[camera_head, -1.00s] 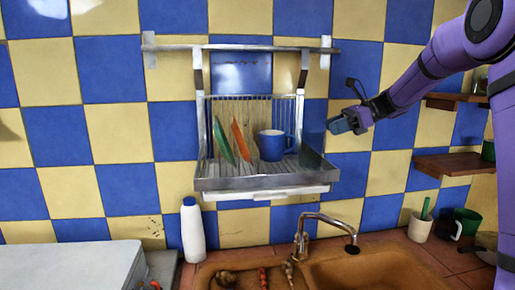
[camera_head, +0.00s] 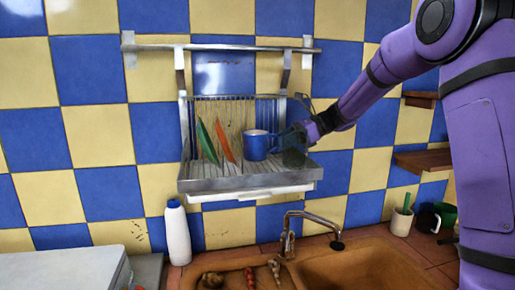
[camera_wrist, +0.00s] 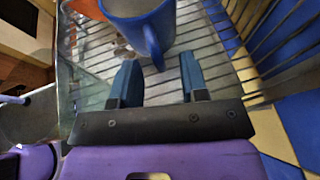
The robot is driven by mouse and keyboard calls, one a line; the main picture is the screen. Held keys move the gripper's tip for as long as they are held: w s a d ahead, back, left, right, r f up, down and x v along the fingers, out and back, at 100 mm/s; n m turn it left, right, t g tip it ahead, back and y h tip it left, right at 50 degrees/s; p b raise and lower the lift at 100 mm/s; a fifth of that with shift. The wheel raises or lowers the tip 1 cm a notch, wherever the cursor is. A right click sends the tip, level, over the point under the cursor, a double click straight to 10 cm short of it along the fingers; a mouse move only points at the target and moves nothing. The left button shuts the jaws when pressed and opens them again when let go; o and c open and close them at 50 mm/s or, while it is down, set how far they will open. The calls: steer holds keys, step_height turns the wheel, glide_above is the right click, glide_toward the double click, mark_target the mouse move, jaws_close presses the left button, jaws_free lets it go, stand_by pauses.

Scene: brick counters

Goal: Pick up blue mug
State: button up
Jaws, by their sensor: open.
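The blue mug (camera_head: 256,146) stands upright on the metal wall-mounted dish rack (camera_head: 250,182), right of an orange plate and a green plate. My gripper (camera_head: 287,143) is at the right side of the rack, just right of the mug. In the wrist view the mug (camera_wrist: 140,20) is at the top, with its handle (camera_wrist: 153,48) pointing toward my gripper (camera_wrist: 158,75). The two fingers are apart and the handle's end lies just ahead of the gap between them. Nothing is held. The far side of the mug is cut off in the wrist view.
The green plate (camera_head: 206,141) and orange plate (camera_head: 224,142) stand left of the mug. A metal rail (camera_head: 220,47) runs above the rack. Below are a tap (camera_head: 288,232), a sink (camera_head: 350,267) and a white bottle (camera_head: 177,235). Wooden shelves (camera_head: 424,160) are at the right.

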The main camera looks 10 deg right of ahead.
steer(key=shift+a+f, duration=0.1)
steer(key=shift+a, duration=0.15)
jaws_close()
